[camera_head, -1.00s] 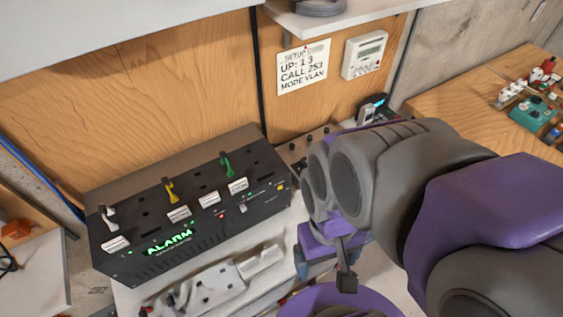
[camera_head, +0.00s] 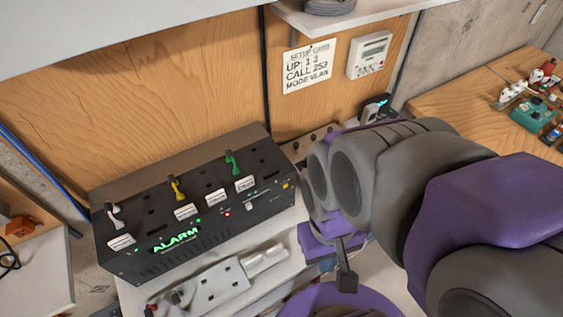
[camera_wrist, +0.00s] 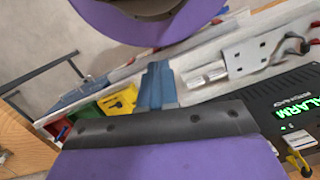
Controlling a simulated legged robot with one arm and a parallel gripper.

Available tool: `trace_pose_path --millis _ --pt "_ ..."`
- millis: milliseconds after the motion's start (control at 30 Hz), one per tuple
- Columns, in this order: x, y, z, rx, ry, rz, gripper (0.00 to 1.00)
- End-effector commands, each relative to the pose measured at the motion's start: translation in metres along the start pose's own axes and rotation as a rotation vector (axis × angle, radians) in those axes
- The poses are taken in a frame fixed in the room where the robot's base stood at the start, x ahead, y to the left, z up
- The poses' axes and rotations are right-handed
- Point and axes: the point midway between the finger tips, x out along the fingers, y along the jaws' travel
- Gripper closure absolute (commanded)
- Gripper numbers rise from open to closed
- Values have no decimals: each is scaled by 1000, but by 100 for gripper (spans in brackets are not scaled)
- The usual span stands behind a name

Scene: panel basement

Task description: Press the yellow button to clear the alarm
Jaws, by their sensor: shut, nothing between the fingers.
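A black alarm box (camera_head: 215,232) stands on a pale bench at the left of the head view, with a lit green ALARM sign on its front. A small yellow button (camera_head: 285,186) sits at the right end of that front face. White, yellow and green levers stand on its top. My gripper (camera_head: 345,272) is shut and empty, to the right of and lower in the picture than the button, apart from the box. In the wrist view the box (camera_wrist: 262,104) shows at the right edge with a yellow lever (camera_wrist: 298,160); I cannot make out the button there.
A grey metal fixture (camera_head: 222,283) lies on the bench before the box. A note (camera_head: 306,68) and white keypad unit (camera_head: 370,54) hang on the wood wall. A wooden table (camera_head: 455,95) with small parts is at right. Colored bins (camera_wrist: 118,101) show in the wrist view.

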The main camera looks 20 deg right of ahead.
Motion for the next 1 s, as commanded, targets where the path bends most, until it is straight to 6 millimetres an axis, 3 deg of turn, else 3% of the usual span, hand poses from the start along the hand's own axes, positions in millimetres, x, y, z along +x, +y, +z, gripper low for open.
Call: trace_pose_path --millis 833,1000 --pt "0 0 0 0 0 0 100" --pt "2 -6 -15 -20 27 -13 100"
